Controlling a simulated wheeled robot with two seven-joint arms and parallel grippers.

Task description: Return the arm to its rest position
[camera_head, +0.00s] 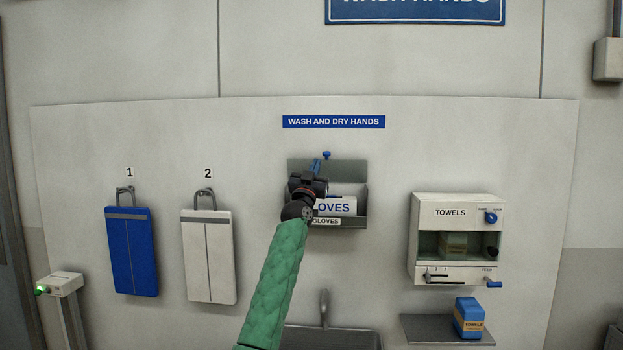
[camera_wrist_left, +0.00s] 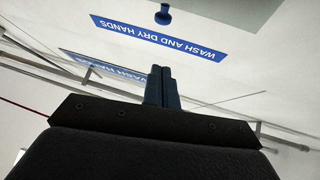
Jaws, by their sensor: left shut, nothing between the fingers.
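My left arm, in a green quilted sleeve, reaches up from the bottom middle of the head view. Its left gripper (camera_head: 318,170) is in front of the gloves holder (camera_head: 361,208), just below and left of a small blue knob (camera_head: 326,155). The gripper covers part of the white gloves box (camera_head: 343,206). In the left wrist view the two fingers (camera_wrist_left: 162,86) are together with nothing between them, and the blue knob (camera_wrist_left: 163,14) shows beyond them, apart from the tips. My right gripper is in neither view.
A towel dispenser (camera_head: 425,237) hangs at right, above a shelf (camera_head: 420,328) with a blue towels pack (camera_head: 468,316). A blue bag (camera_head: 132,252) and a white bag (camera_head: 208,258) hang at left. A sink (camera_head: 345,337) with a tap (camera_head: 323,305) is below. A small green-lit box (camera_head: 60,284) stands far left.

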